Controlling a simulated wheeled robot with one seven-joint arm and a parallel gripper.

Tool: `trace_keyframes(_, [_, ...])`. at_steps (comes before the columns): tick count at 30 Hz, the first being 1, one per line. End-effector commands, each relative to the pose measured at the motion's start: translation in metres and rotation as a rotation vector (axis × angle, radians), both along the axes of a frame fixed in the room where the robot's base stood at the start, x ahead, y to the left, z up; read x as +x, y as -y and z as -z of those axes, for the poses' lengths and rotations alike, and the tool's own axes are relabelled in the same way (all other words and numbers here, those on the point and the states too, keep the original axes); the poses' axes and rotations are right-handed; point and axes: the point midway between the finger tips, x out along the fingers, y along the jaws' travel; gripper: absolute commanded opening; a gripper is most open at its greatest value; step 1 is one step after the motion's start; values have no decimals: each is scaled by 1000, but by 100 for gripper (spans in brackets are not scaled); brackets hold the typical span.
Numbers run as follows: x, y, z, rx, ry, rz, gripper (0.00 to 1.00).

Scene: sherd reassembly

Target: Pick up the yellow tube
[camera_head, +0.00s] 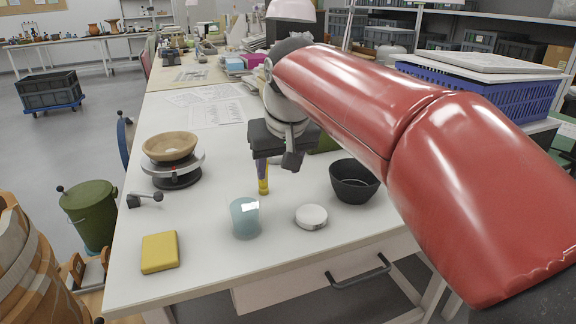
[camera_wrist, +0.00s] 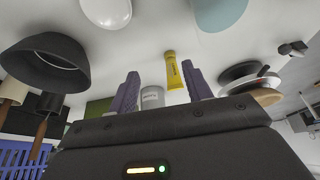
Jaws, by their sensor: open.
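The yellow tube (camera_head: 263,187) is near the middle of the white table, partly hidden by my gripper in the head view. In the wrist view the yellow tube (camera_wrist: 174,72) shows whole, in the gap seen between my fingers and nearer the right one. My gripper (camera_head: 262,170) points down over the table at the tube, its purple finger overlapping the tube in the head view. In the wrist view my gripper (camera_wrist: 162,80) has its two purple fingers spread apart, with nothing held. I cannot tell how far the fingertips are from the tube.
A pale blue cup (camera_head: 245,218), a white round lid (camera_head: 311,217) and a black bowl (camera_head: 354,182) stand nearby. A wooden bowl (camera_head: 170,147) sits on a turntable at left. A yellow block (camera_head: 160,252) lies front left. A grey can (camera_wrist: 152,98) shows between my fingers.

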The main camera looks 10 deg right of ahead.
Motion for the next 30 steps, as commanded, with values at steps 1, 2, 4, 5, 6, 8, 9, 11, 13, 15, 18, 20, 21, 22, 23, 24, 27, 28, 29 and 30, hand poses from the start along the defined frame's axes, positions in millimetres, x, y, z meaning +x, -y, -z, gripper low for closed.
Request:
trace_keyframes(1, [12,-11,-4,-1,-6,-16,50])
trace_keyframes(2, [17,-16,-5,0,-8,-23,50])
trace_keyframes(4, [26,-25,-8,0,-12,-35,50])
trace_keyframes(5, [29,-28,-9,0,-14,-37,50])
trace_keyframes(6, [31,-30,-9,0,-14,-41,50])
trace_keyframes(8, [34,-33,-6,0,-16,-43,50])
trace_keyframes(9, [36,-33,-2,-1,-17,-43,50])
trace_keyframes(11, [38,-34,4,-1,-17,-43,50])
trace_keyframes(13, [41,-34,12,0,-18,-42,50])
trace_keyframes(15, [44,-35,19,0,-17,-42,50])
trace_keyframes(18, [48,-36,31,0,-17,-42,50])
trace_keyframes(20, [52,-37,41,-1,-18,-43,50])
trace_keyframes(21, [54,-37,47,-1,-17,-43,50])
trace_keyframes(22, [56,-38,50,-1,-17,-43,50])
trace_keyframes(23, [57,-38,53,-1,-16,-43,50])
trace_keyframes(24, [58,-39,57,0,-16,-43,50])
trace_keyframes(27, [61,-39,62,0,-15,-42,50])
trace_keyframes(28, [61,-39,62,0,-15,-42,50])
trace_keyframes(29, [61,-39,62,1,-14,-42,50])
trace_keyframes(30, [61,-39,62,1,-14,-42,50])
